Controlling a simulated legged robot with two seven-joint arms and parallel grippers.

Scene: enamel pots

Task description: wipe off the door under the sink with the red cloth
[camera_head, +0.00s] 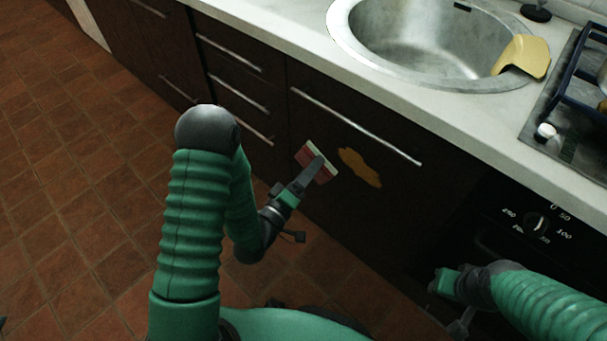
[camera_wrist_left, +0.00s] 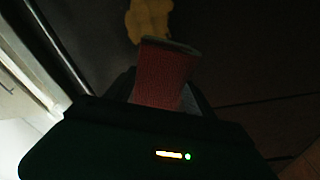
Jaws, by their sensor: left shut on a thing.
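The red cloth (camera_head: 325,176), a small red piece with a pale edge, is held in my left gripper (camera_head: 316,170) in front of the dark door under the sink (camera_head: 345,222). It also shows in the left wrist view (camera_wrist_left: 160,78). A yellow-brown stain (camera_head: 360,168) is on the door, just right of the cloth; in the left wrist view the stain (camera_wrist_left: 149,18) lies beyond the cloth. I cannot tell whether the cloth touches the door. My right gripper (camera_head: 447,283) is low at the right, by the oven front; its fingers are too unclear to tell open from shut.
The door's long metal handle (camera_head: 355,126) runs above the stain. A round metal sink (camera_head: 420,45) with a yellow cloth-like piece (camera_head: 522,57) on its rim is in the pale counter (camera_head: 275,22). Drawers with handles are left; the oven knob (camera_head: 535,222) is right. The tiled floor (camera_head: 75,215) is clear.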

